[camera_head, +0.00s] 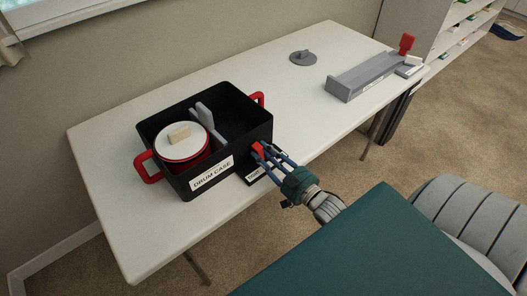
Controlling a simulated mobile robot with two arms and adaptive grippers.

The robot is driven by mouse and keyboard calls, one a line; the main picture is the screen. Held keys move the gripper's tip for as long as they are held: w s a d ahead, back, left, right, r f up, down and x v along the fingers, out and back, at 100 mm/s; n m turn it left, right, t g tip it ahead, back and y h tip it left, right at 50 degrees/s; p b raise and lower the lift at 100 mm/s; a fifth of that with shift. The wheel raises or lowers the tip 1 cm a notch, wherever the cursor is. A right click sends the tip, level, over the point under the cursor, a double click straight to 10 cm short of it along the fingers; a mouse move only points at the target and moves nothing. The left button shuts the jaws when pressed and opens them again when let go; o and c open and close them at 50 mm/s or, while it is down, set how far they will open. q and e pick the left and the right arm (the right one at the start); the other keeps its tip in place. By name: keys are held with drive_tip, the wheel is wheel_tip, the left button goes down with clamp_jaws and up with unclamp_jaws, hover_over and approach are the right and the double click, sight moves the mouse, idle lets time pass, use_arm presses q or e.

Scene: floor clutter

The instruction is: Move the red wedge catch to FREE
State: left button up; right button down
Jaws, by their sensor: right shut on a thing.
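A red wedge catch (257,148) shows at the right front corner of the black drum case (222,176), above a small labelled plate (252,179) whose text is too small to read. My right gripper (264,154) reaches in from the lower right with blue fingers, and is shut on the red wedge catch. The fingers partly cover the catch and the plate. The drum case stands on the white table with red handles (147,170) at its sides. Inside it are a red-and-white drum (184,150) and a grey divider (209,121). My left gripper is not in view.
A grey channel-shaped fixture (362,78) with a red upright piece (406,44) stands at the table's right end. A grey round part (303,58) lies near the back edge. The white table (110,212) is clear at its left and middle. Shelves (460,28) stand behind right.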

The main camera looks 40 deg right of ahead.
drive_tip(key=shift+d+f+m+p, duration=0.2)
drive_tip(key=shift+d+m, duration=0.15)
drive_tip(key=shift+m, duration=0.5)
drive_tip(key=shift+d+f+m+p, duration=0.15)
drive_tip(key=shift+d+m, duration=0.15)
drive_tip(key=shift+m, duration=0.55)
drive_tip(key=shift+s+d+f+m, duration=0.15)
drive_tip(key=shift+f+m, duration=0.1)
drive_tip(key=shift+m, duration=0.5)
drive_tip(key=shift+w+d+f+m, duration=0.1)
drive_tip(key=shift+f+m, duration=0.15)
drive_tip(key=shift+m, duration=0.5)
idle(2.8)
drive_tip(key=c, duration=1.4)
unclamp_jaws()
drive_tip(key=shift+s+r, duration=0.1)
drive_tip(key=shift+r, duration=0.05)
